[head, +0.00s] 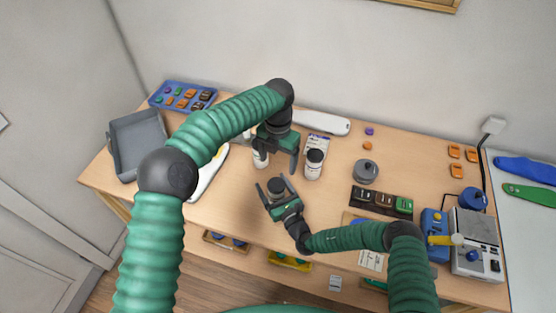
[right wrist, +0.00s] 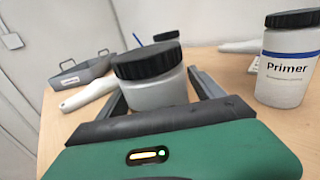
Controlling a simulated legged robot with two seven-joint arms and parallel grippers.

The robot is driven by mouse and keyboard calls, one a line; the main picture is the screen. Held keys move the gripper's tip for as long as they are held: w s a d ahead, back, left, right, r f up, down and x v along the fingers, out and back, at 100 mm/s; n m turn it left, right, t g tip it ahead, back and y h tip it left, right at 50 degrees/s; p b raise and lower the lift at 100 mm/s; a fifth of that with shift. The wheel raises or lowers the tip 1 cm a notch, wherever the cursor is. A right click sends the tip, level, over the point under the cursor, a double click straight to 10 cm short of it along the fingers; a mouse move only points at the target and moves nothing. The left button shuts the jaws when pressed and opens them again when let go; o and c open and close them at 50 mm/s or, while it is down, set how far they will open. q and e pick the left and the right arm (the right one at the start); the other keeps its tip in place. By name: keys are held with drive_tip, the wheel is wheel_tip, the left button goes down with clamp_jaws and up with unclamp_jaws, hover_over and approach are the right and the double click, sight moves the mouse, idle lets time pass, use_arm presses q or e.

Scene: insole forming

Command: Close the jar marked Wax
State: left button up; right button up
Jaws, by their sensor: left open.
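A jar with a black lid (head: 276,186) stands between the fingers of my right gripper (head: 275,182), which look spread around it. In the right wrist view this jar (right wrist: 160,88) has a pale body; no label shows on the visible side. A second white jar (head: 260,159) stands behind it, partly hidden by my left gripper (head: 280,160), which is open above and beside it. A third jar (head: 314,165) stands to the right; the right wrist view reads "Primer" on this jar (right wrist: 288,80). I cannot read Wax on any jar.
A grey tray (head: 118,135) and a blue tray of small parts (head: 165,95) are at the left. A grey round pot (head: 366,171) and a dark block tray (head: 383,201) stand right of the jars. A machine (head: 477,245) is at the right edge.

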drive_tip(key=shift+s, duration=0.1)
drive_tip(key=v, duration=0.7)
drive_tip(key=b+v, duration=0.1)
drive_tip(key=v, duration=0.7)
drive_tip(key=shift+s+d+f, duration=0.1)
drive_tip(key=shift+d+f, duration=0.05)
drive_tip(key=shift+d, duration=0.2)
drive_tip(key=shift+s+d+b, duration=0.2)
drive_tip(key=shift+s+b, duration=0.1)
drive_tip(key=shift+s, duration=0.3)
